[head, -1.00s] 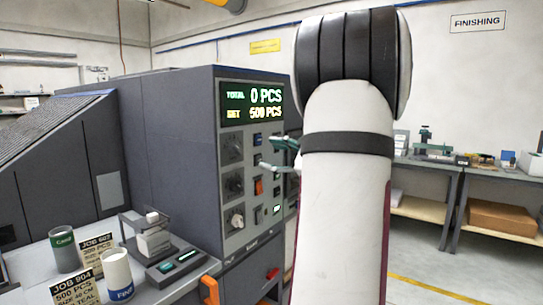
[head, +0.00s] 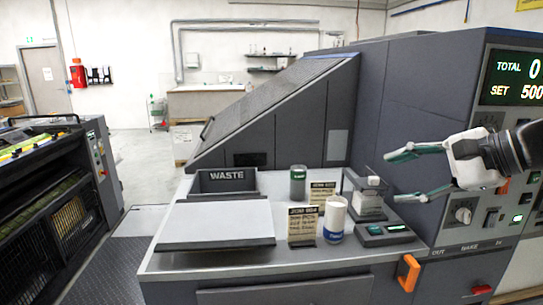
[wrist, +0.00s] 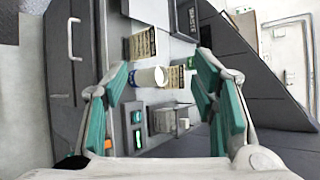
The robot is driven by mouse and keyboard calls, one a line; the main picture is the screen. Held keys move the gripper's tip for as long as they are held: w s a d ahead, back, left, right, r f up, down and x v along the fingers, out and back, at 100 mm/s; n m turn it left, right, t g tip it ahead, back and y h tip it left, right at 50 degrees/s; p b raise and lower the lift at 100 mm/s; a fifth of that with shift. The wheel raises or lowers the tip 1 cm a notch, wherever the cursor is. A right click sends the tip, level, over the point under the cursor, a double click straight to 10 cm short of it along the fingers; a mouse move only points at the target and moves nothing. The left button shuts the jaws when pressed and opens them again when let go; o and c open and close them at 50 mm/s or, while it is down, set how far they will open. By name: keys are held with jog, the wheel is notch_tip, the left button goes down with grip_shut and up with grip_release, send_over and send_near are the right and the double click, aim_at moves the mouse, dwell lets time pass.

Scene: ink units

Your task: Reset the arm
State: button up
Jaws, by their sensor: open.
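My gripper (head: 408,173) is at the right in the head view, in front of the grey machine's control panel (head: 480,205). Its teal-padded fingers point left and are spread apart with nothing between them. The wrist view also shows the open fingers (wrist: 165,90), with the bench, a white cup and job cards visible beyond them.
A press (head: 60,190) stands at left.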

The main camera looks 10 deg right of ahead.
jog(key=s+a+f+n+g+h, duration=0.1)
jog(key=s+a+f+n+g, duration=0.35)
jog(key=s+a+n, duration=0.65)
jog(key=s+a+f+n+g+h+p, duration=0.1)
jog(key=s+a+f+n+h+p, duration=0.1)
jog(key=s+n+h, duration=0.3)
jog(key=shift+s+f+n+h, duration=0.2)
jog(key=shift+s+n+h, duration=0.1)
jog(key=shift+s, duration=0.8)
jog(key=shift+d, duration=0.1)
